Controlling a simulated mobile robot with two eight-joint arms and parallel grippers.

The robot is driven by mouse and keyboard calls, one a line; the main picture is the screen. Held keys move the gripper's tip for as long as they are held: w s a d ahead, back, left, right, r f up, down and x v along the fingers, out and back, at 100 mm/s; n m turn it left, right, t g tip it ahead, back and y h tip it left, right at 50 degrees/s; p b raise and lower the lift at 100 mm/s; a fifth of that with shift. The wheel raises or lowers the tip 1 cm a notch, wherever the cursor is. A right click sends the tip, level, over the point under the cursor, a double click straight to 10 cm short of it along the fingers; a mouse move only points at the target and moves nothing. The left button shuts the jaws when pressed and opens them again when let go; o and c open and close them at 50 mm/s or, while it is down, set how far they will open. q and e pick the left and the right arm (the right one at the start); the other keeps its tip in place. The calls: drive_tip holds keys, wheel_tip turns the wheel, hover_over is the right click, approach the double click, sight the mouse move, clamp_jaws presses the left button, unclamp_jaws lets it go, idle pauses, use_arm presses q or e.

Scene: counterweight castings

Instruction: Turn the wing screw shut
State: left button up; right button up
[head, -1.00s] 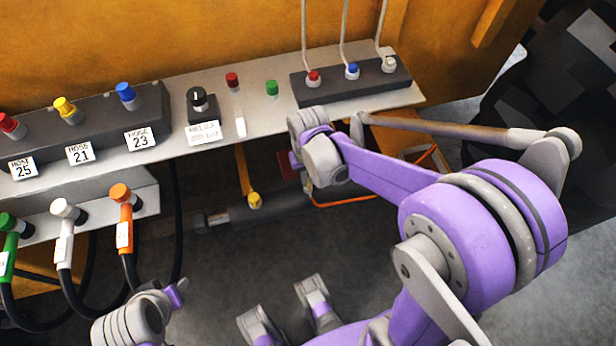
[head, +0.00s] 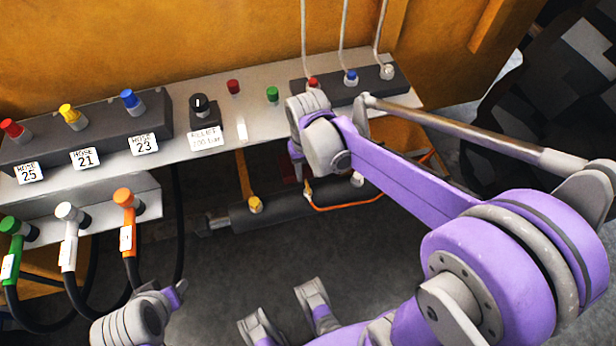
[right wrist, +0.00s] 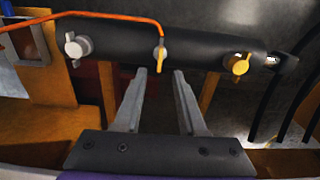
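A dark cylinder (head: 280,207) runs along below the panel and bears several small fittings. They are a grey-white winged knob (right wrist: 76,46), a small yellow-handled fitting (right wrist: 161,54) at the orange line, and a yellow winged fitting (right wrist: 238,64). I cannot tell for sure which is the wing screw. In the right wrist view my right gripper (right wrist: 160,73) is open and empty, its fingertips just below the small yellow-handled fitting, one to each side. In the head view its fingers are largely hidden by the wrist. My left arm shows at the bottom left; its fingers are unclear.
A grey panel (head: 222,150) above the cylinder carries a black knob (head: 200,107), coloured buttons and coupling blocks. Labelled hoses (head: 70,243) hang at the left. An orange line (head: 345,206) loops by the cylinder. Open floor (head: 240,265) lies in front.

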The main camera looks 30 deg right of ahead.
sight(308, 186)
drive_tip(key=shift+r+p, duration=0.3)
drive_tip(key=shift+r, duration=2)
drive_tip(key=s+a+r+n+t+p, duration=0.2)
drive_tip(key=s+r+t+p, duration=0.3)
drive_tip(key=s+r+p, duration=0.4)
drive_tip(key=shift+s+a+n+p, duration=0.3)
drive_tip(key=shift+s+a+p, duration=0.1)
drive_tip(key=shift+a, duration=0.25)
